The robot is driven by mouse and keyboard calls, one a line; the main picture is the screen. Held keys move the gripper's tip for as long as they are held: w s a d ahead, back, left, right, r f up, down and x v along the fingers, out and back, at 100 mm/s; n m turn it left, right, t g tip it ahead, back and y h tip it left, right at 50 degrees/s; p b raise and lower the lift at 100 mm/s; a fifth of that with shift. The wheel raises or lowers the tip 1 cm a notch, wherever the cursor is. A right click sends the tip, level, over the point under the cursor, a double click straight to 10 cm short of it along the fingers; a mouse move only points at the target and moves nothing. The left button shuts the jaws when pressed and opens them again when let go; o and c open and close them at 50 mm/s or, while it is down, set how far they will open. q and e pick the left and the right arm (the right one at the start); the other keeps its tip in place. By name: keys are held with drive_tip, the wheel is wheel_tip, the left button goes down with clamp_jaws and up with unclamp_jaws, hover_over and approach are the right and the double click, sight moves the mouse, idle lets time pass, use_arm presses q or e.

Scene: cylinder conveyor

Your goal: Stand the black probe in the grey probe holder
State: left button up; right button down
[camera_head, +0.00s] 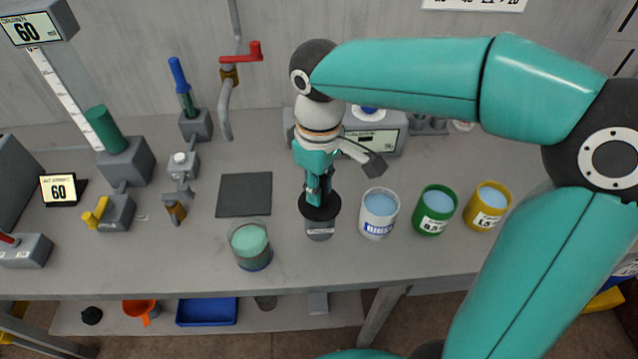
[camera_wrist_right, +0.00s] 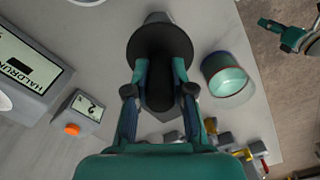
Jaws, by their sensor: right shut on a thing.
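The black probe is upright in the right gripper's fingers, its wide black disc (camera_head: 320,207) facing down; disc and dark body also show in the right wrist view (camera_wrist_right: 160,47). My right gripper (camera_head: 318,188) is shut on the probe's body above the disc. The grey probe holder (camera_head: 320,232) stands directly under the disc near the table's front edge, its top hidden by the disc. I cannot tell whether the probe's lower end is inside it or whether the disc touches it. A teal and dark part, apparently my left gripper, shows at the wrist view's upper right, too small to read.
A glass beaker of green liquid (camera_head: 250,247) stands left of the holder. White (camera_head: 379,223), green (camera_head: 434,222) and yellow (camera_head: 488,215) cups stand to its right. A display unit (camera_head: 375,140) is behind my gripper. A dark square mat (camera_head: 244,194) lies at left.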

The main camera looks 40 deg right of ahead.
drive_tip(key=shift+f, duration=0.2)
idle(0.4)
drive_tip(key=c, duration=0.9)
unclamp_jaws()
drive_tip(key=shift+r, duration=0.1)
wheel_tip(320, 180, up, 12)
drive_tip(key=shift+f, duration=0.1)
